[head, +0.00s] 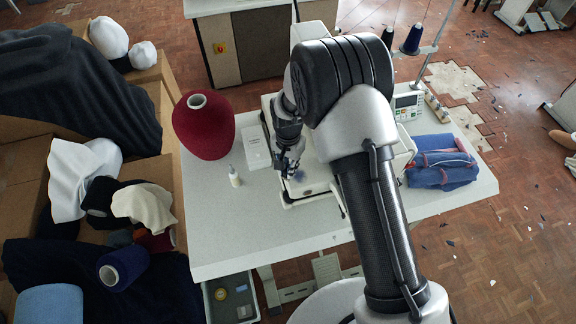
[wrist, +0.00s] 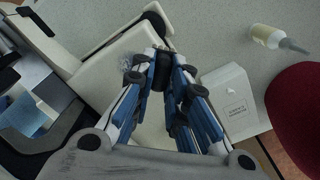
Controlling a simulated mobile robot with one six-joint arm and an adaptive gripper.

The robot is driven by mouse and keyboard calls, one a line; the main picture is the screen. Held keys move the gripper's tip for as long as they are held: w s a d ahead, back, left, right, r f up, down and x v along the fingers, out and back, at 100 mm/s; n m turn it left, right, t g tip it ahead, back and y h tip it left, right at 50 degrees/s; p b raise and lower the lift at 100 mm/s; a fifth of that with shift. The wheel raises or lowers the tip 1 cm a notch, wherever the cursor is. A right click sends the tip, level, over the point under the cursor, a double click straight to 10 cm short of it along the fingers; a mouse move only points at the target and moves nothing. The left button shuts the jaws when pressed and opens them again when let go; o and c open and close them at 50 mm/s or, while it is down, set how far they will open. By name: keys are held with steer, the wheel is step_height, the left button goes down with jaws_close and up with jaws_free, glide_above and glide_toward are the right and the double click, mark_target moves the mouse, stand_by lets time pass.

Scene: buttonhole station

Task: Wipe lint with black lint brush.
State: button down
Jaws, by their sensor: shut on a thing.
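My gripper (head: 288,170) is low over the white bed of the sewing machine (head: 312,188). In the wrist view my gripper (wrist: 172,78) is shut on a black lint brush (wrist: 170,68), which shows only in part between the fingertips. A fuzzy grey clump of lint (wrist: 133,75) lies on the pale machine bed (wrist: 104,62), just left of the brush. In the head view the lint (head: 299,176) is a small bluish-grey patch beside the fingertips. I cannot tell whether the bristles touch the bed.
A white labelled box (head: 256,148), a small bottle (head: 234,177) and a large red yarn cone (head: 203,128) stand left of the machine. Folded blue denim (head: 440,162) lies right. The table's (head: 240,236) front left is clear. Cartons with cloth stand beyond its left edge.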

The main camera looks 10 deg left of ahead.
steer(key=shift+f+b, duration=0.8)
steer(key=shift+f, duration=0.2)
steer(key=shift+d, duration=0.1)
